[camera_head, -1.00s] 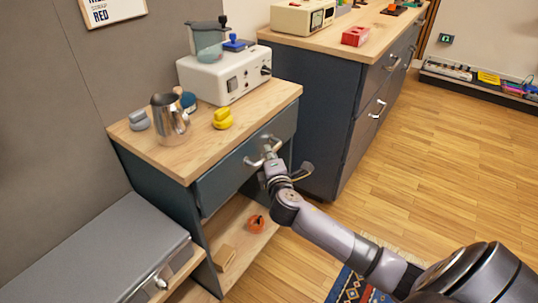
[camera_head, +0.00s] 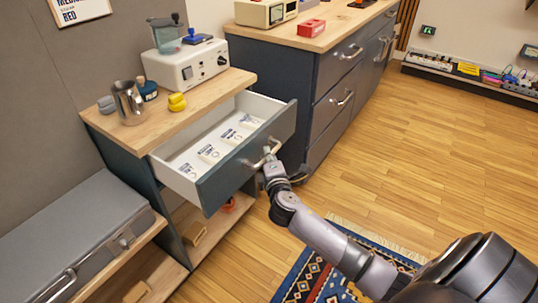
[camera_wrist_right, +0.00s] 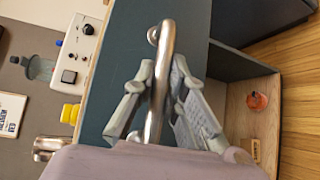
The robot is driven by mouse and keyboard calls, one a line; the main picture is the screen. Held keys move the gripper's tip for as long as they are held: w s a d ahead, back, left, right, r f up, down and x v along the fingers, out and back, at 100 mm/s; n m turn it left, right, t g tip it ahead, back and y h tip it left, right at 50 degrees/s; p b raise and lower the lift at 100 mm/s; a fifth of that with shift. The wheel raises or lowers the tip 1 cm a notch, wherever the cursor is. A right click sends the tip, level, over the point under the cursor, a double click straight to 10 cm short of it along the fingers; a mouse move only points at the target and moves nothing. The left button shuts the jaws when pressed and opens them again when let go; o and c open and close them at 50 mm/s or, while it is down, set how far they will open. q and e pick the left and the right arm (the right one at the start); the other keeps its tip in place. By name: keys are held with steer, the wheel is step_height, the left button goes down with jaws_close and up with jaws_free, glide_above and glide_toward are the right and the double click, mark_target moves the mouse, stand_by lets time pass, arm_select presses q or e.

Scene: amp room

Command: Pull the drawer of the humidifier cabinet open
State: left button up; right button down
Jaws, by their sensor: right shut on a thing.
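The humidifier cabinet (camera_head: 165,117) stands against the wall with the white humidifier (camera_head: 188,66) on its wooden top. Its dark drawer (camera_head: 225,183) is pulled well out, and several small white packets with printed labels (camera_head: 209,154) lie inside. My right gripper (camera_head: 270,158) is at the drawer front. In the right wrist view my right gripper (camera_wrist_right: 160,88) has its fingers on both sides of the metal bar handle (camera_wrist_right: 161,75), shut on it. My left gripper is in neither current view.
A metal pitcher (camera_head: 128,101), a yellow object (camera_head: 177,102) and a dark bottle (camera_head: 147,88) stand on the cabinet top. A larger dark cabinet (camera_head: 290,90) stands close behind the drawer. A grey case (camera_head: 75,235) is at left. Wood floor and a patterned rug (camera_head: 325,275) lie right.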

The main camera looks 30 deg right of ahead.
steer(key=shift+s+d, duration=0.1)
steer(key=shift+s, duration=0.15)
arm_select(q)
steer(key=shift+s+d+f, duration=0.1)
steer(key=shift+s+f, duration=0.05)
steer(key=shift+s, duration=0.25)
arm_select(e)
steer(key=c, duration=1.6)
jaws_free()
steer(key=v, duration=1.2)
steer(key=shift+f, duration=0.1)
